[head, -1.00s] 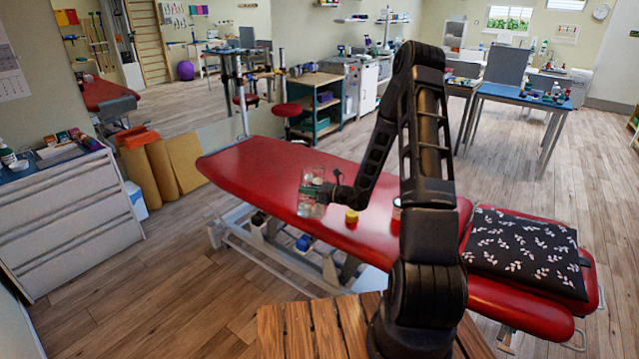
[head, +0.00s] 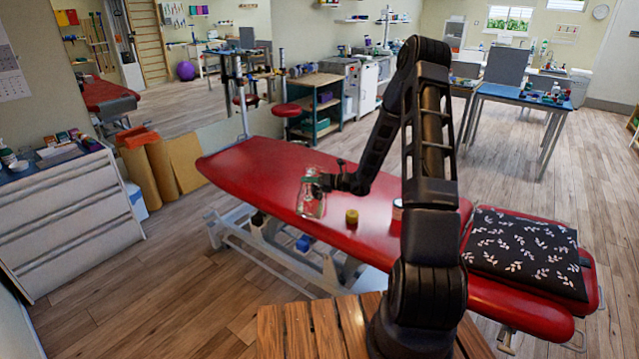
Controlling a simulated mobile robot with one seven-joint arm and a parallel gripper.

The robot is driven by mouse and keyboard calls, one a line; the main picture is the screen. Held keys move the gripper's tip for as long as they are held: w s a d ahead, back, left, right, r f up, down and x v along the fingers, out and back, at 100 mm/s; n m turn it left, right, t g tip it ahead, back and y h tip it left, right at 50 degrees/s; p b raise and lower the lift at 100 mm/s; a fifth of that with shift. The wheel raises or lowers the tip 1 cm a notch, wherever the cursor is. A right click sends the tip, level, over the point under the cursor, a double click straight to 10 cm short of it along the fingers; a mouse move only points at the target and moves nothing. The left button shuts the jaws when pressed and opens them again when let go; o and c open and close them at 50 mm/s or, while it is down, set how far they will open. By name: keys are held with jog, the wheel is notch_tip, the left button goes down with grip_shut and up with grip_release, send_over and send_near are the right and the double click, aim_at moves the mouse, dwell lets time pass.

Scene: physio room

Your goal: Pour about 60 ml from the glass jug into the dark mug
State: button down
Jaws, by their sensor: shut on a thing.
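The clear glass jug (head: 311,205) is over the middle of the red treatment table (head: 255,170). My gripper (head: 323,183) is shut on the jug at its upper right side. The jug looks slightly tilted. I cannot tell whether its base touches the table, nor how much liquid is in it. I cannot make out the dark mug; part of the table is hidden behind my arm.
A small yellow pot (head: 352,216) stands right of the jug. A pale object (head: 397,209) shows partly behind my arm. A dark leaf-patterned cushion (head: 522,252) lies at the table's right end. The table's left part is clear.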

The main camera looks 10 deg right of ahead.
aim_at(311, 169)
jog(key=shift+w+d+m, duration=0.1)
jog(key=shift+w+m, duration=0.35)
jog(key=shift+m, duration=0.15)
jog(key=shift+w+d+r+m+g, duration=0.25)
jog(key=shift+w+d+r+m, duration=0.05)
jog(key=shift+w+r+m, duration=0.5)
jog(key=shift+w+d+r+m+g, duration=0.25)
jog(key=shift+w+r+m, duration=0.45)
jog(key=shift+r, duration=0.2)
jog(key=shift+w+d+r+m+p, duration=0.15)
jog(key=shift+w+d+m, duration=0.25)
jog(key=shift+w, duration=0.4)
jog(key=shift+w+d+m+p, duration=0.25)
jog(key=shift+w+m, duration=0.15)
jog(key=shift+w, duration=0.4)
jog(key=shift+w+d+r+m, duration=0.2)
jog(key=shift+w+r+m, duration=0.2)
jog(key=shift+w, duration=0.15)
jog(key=shift+w+r+g+p, duration=0.1)
jog(key=shift+w+g+p, duration=0.15)
jog(key=shift+p, duration=1.05)
